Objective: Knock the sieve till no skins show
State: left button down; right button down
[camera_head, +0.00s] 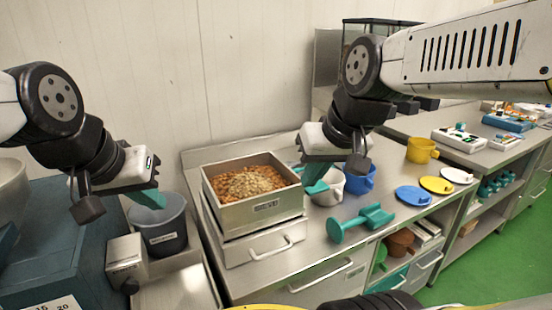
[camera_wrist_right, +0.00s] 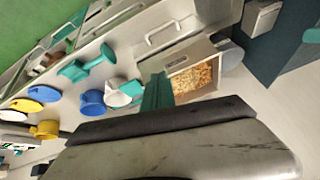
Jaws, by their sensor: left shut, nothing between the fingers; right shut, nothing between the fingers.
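The sieve (camera_head: 262,212) is a square metal box with a label on its front. It sits level on a metal drawer unit (camera_head: 262,248). Inside is a heap of nuts, pale in the middle (camera_head: 248,183), with reddish-brown bits around the edges that look like skins. The right wrist view also shows the sieve's contents (camera_wrist_right: 193,80). My left gripper (camera_head: 150,198) is shut and empty, above a grey bucket (camera_head: 165,240) left of the sieve. My right gripper (camera_head: 316,187) is shut and empty, just right of the sieve; its teal fingers also show in the right wrist view (camera_wrist_right: 156,93).
A white jug (camera_head: 329,190) and a blue jug (camera_head: 360,180) stand close behind my right gripper. A teal tool (camera_head: 362,222) lies in front. A yellow jug (camera_head: 422,150) and blue, yellow and white lids (camera_head: 413,196) are further right. A blue-green machine (camera_head: 70,255) stands at left.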

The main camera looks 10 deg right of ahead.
jog(key=w+d+f+n+g+h, duration=0.1)
jog(key=w+d+f+n+g, duration=0.1)
jog(key=w, duration=0.9)
jog(key=w+d+f+n+g+h, duration=0.1)
jog(key=w+d+f+n+g, duration=0.1)
jog(key=w, duration=1)
jog(key=d+f+g, duration=0.1)
jog(key=d+g, duration=0.1)
jog(key=shift+d+f+n+g+h, duration=0.3)
jog(key=shift+d+f, duration=0.1)
jog(key=shift+s+d+f, duration=0.1)
jog(key=shift+s+f, duration=0.1)
jog(key=shift+f, duration=1.55)
jog(key=shift+s+d+f, duration=0.1)
jog(key=shift+s+f, duration=0.05)
jog(key=shift+f, duration=1.6)
jog(key=shift+f, duration=0.1)
